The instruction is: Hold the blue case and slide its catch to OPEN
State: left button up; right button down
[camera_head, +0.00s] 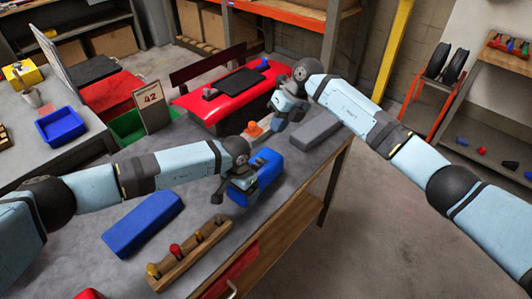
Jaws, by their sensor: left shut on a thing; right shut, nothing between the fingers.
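The blue case (265,168) lies on the grey workbench, near its right edge. My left gripper (238,190) reaches over it from the left and is shut on the blue case, hiding part of its near side. My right gripper (279,120) is shut and empty, a little beyond the case's far end. The catch and any OPEN marking are too small or hidden to make out. A second blue block (144,223) lies apart on the bench to the left.
A wooden rack with coloured knobs (190,256) lies along the near bench edge. A grey block (315,129) is right of the case, and an orange piece (252,130) stands behind it. A red kart body (222,95) is beyond the bench. A blue bin (60,126) is at left.

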jog(key=w+d+f+m+y, duration=0.1)
jog(key=d+m, duration=0.1)
jog(key=m, duration=1.2)
jog(key=w+d+m+y, duration=0.1)
jog(key=w+d+m, duration=0.1)
jog(key=m, duration=1.3)
jog(key=shift+d+f+m, duration=0.3)
jog(key=shift+d+f, duration=0.05)
jog(key=shift+d, duration=0.3)
jog(key=shift+s, duration=0.1)
